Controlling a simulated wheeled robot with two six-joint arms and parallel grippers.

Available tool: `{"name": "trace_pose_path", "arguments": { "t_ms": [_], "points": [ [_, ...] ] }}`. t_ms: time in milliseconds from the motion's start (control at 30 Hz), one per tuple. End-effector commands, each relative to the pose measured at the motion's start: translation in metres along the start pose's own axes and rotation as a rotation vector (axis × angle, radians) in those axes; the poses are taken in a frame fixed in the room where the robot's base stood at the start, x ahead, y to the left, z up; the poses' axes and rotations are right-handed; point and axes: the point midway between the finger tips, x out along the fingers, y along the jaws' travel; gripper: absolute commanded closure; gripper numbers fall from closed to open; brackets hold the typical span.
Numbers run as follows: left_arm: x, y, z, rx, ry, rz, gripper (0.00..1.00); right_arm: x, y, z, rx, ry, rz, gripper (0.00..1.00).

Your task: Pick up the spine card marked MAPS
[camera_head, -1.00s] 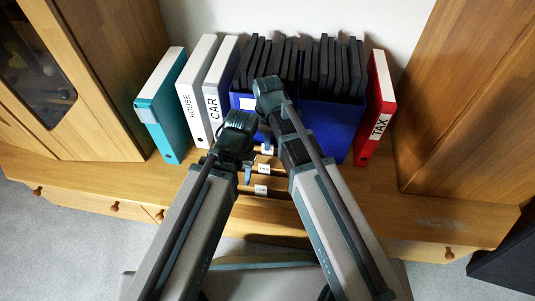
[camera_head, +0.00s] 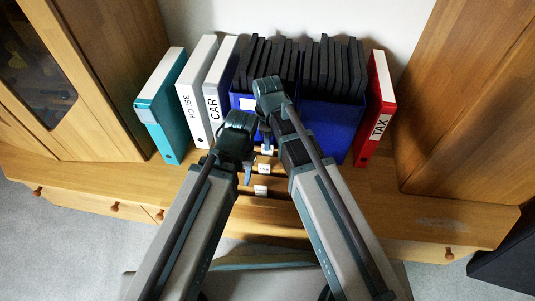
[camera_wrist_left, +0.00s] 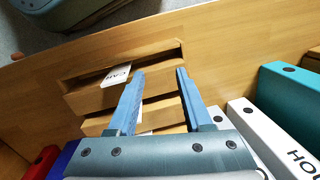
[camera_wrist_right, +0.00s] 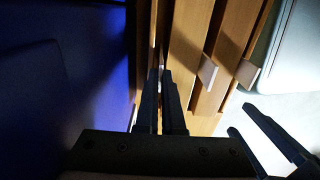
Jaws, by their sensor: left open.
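Several small white cards stand in the slotted wooden rack on the cabinet top, such as a near card (camera_head: 260,190) and a middle card (camera_head: 264,168). In the left wrist view one card (camera_wrist_left: 116,76) reads CAR. I cannot read MAPS on any card. My left gripper (camera_wrist_left: 160,72) is open over the rack, and part of a white card (camera_wrist_left: 147,122) shows between its fingers. My right gripper (camera_wrist_right: 159,72) is low by the rack's far end, its fingers close together. Whether they hold anything is unclear. Two cards (camera_wrist_right: 208,70) show to its right.
Blue boxes (camera_head: 335,118) of black sleeves stand behind the rack. White HOUSE (camera_head: 190,110) and CAR (camera_head: 213,105) binders and a teal binder (camera_head: 165,110) stand left, a red TAX binder (camera_head: 380,120) right. Bare cabinet top (camera_head: 420,215) lies at right.

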Motion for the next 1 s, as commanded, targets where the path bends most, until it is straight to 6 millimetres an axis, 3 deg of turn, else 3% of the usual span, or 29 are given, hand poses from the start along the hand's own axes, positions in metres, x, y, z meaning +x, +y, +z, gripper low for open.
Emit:
{"name": "trace_pose_path", "arguments": {
  "t_ms": [533, 1000],
  "points": [
    [-0.001, 0.0, 0.0, 0.0, 0.0, 0.0, 0.5, -0.001, 0.0, 0.0, 0.0, 0.0, 0.0, 1.0],
    [-0.014, -0.001, 0.001, 0.0, 0.0, 0.0, 0.5, -0.014, 0.0, 0.0, 0.0, 0.0, 0.0, 1.0]
  ]
}}
